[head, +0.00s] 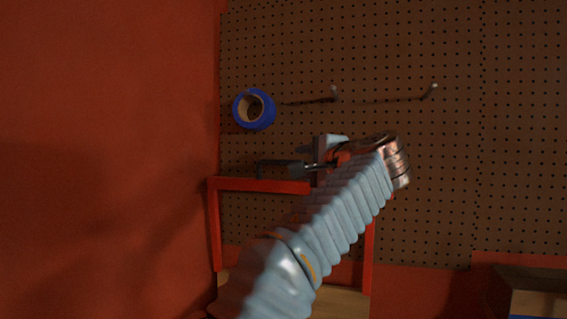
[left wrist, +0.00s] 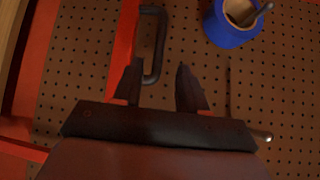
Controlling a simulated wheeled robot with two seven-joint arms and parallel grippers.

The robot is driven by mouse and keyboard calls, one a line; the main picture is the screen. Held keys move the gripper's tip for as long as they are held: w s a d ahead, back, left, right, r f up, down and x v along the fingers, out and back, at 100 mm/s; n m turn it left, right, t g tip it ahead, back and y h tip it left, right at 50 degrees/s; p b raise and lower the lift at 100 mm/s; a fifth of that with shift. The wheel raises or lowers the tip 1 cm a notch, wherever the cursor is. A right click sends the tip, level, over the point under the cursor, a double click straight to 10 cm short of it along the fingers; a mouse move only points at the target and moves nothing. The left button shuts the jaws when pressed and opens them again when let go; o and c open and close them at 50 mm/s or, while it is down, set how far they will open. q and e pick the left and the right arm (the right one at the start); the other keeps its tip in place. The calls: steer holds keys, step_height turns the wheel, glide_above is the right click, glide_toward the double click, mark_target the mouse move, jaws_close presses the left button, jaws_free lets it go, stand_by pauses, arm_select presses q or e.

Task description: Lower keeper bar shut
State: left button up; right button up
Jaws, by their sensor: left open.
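A red bar (head: 262,185) with a dark U-shaped handle (head: 275,164) runs level across the top of a red frame in the head view; I take it to be the keeper bar. In the left wrist view the handle (left wrist: 162,40) stands ahead, and its near end reaches between my fingers. My left gripper (head: 318,158) is at the right end of the handle, largely hidden by its own wrist. In the left wrist view the gripper's two dark fingers (left wrist: 160,72) are spread apart, with nothing clamped; contact cannot be told. My right gripper is not visible.
Red uprights (head: 214,230) stand below the bar. A perforated board (head: 480,120) fills the background. A box (head: 540,293) sits at lower right.

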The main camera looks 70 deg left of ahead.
mark_target(286, 163)
arm_select(q)
steer(key=a, duration=0.3)
steer(key=a+p, duration=0.1)
steer(key=a, duration=0.2)
steer(key=s+a+f, duration=0.1)
steer(key=a, duration=0.2)
steer(key=shift+a, duration=0.4)
jaws_close()
